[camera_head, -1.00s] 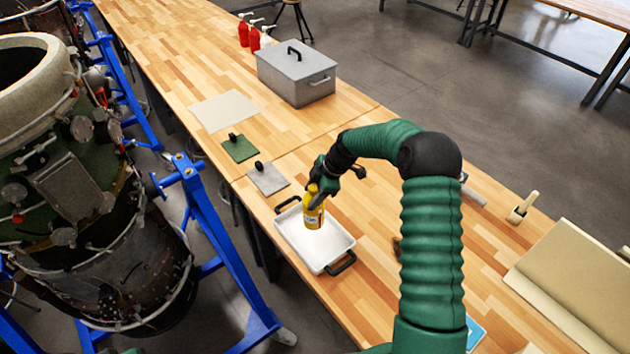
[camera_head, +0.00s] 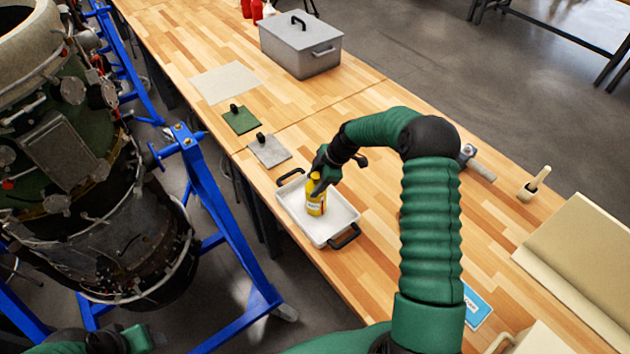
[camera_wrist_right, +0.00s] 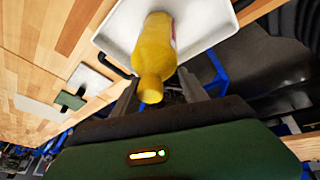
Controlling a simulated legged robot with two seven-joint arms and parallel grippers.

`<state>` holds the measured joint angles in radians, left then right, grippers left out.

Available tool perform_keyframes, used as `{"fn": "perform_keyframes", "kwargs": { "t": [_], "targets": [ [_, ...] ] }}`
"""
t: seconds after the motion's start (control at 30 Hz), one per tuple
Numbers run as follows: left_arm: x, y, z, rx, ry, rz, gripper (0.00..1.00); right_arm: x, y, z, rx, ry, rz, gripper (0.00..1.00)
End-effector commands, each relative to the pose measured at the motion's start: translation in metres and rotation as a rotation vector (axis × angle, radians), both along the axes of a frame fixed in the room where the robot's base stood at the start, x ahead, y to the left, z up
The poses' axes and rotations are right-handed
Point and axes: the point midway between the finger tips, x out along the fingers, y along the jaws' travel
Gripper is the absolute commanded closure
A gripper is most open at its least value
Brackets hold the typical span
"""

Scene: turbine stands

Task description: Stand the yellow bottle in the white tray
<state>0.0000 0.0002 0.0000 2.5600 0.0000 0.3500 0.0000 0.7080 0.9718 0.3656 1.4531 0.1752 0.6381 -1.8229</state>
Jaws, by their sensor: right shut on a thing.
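The yellow bottle (camera_head: 314,204) is upright inside the white tray (camera_head: 342,217), seemingly at or very near its floor; I cannot tell if it touches. My right gripper (camera_head: 321,182) is shut on the upper part of the bottle. In the right wrist view the bottle (camera_wrist_right: 155,55) is between the fingers of my right gripper (camera_wrist_right: 165,90), with the white tray (camera_wrist_right: 205,22) behind it. The tray has black handles at both ends and sits near the left edge of the bench. Part of my left arm shows at the bottom left; its gripper jaws cannot be made out.
A grey plate (camera_head: 269,151) and a green plate (camera_head: 240,119), each with a black knob, lie beyond the tray. A grey lidded box (camera_head: 300,50) stands farther back. A brush (camera_head: 534,185) and a blue card (camera_head: 476,306) lie to the right. Blue turbine stands (camera_head: 205,215) flank the bench's left edge.

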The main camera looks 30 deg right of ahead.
Motion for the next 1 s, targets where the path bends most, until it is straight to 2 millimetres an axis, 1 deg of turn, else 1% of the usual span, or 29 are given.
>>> {"fn": "perform_keyframes", "kwargs": {
  "t": [0.37, 0.4, 0.6, 0.8, 0.87, 1.0],
  "targets": [
    [0.0, 0.0, -0.0049, 0.0, 0.0, 0.0, 0.41, 0.0003, -0.0006, -0.0052, 0.0, 0.0, -0.001, 1.0],
    [0.0, 0.0, -0.0048, 0.0, 0.0, 0.0, 0.41, 0.0003, -0.0007, -0.005, 0.0, 0.0, -0.001, 0.48],
    [0.0001, 0.0, -0.004, 0.0, 0.0, 0.0, 0.41, 0.0001, -0.0006, -0.0041, 0.0, 0.0, 0.0, 0.23],
    [0.0, 0.0, -0.004, 0.0, 0.0, 0.0, 0.41, 0.0001, -0.0005, -0.0041, 0.0, 0.0, 0.0, 0.23],
    [0.0, 0.0, -0.004, 0.0, 0.0, 0.0, 0.41, 0.0001, -0.0005, -0.0043, 0.0, 0.001, 0.0, 0.17],
    [0.0, 0.0, -0.004, 0.0, 0.0, 0.0, 0.41, 0.0, -0.0006, -0.0043, 0.0, 0.001, 0.0, 0.16]
  ]
}}
